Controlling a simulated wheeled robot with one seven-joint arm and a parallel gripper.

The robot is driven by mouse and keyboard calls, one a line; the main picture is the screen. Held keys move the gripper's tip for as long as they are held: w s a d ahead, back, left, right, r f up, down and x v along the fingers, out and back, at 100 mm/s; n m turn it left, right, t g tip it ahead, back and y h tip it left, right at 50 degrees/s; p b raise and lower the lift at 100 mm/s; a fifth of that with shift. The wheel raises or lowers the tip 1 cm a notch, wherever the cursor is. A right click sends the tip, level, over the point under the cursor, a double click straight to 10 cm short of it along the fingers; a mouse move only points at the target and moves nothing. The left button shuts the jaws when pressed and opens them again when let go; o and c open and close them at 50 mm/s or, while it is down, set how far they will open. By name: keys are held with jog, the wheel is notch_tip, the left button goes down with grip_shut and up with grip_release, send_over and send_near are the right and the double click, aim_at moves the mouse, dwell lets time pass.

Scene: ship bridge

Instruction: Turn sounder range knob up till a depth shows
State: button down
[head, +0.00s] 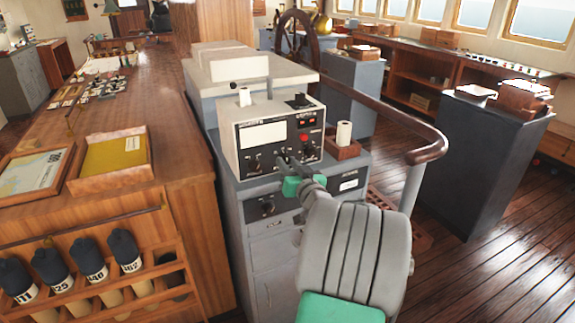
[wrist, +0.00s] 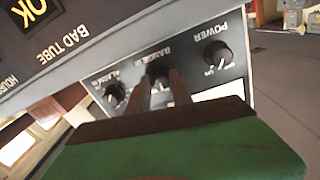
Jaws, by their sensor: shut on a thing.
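The sounder is a pale box (head: 228,128) with a blank-looking white window (head: 264,134) on its front; no depth figure is readable. In the wrist view its lower panel appears upside down. The RANGE knob (wrist: 157,70) is in the middle, between the POWER knob (wrist: 217,54) and the ALARM knob (wrist: 115,95). My gripper (wrist: 160,88) is shut on the RANGE knob, its two dark fingers at the knob's sides and partly hiding it. In the head view my gripper (head: 284,161) reaches the panel's lower edge and hides that knob.
A paper roll (head: 344,133) stands in a wooden holder right of the sounder. A curved wooden handrail (head: 427,151) is at right. A wooden chart counter (head: 100,160) is at left.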

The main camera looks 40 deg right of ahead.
jog(key=m, duration=0.4)
jog(key=shift+m+p, duration=0.45)
jog(key=shift+m, duration=1.75)
jog(key=c, duration=1.1)
grip_release()
jog(key=shift+c, duration=0.2)
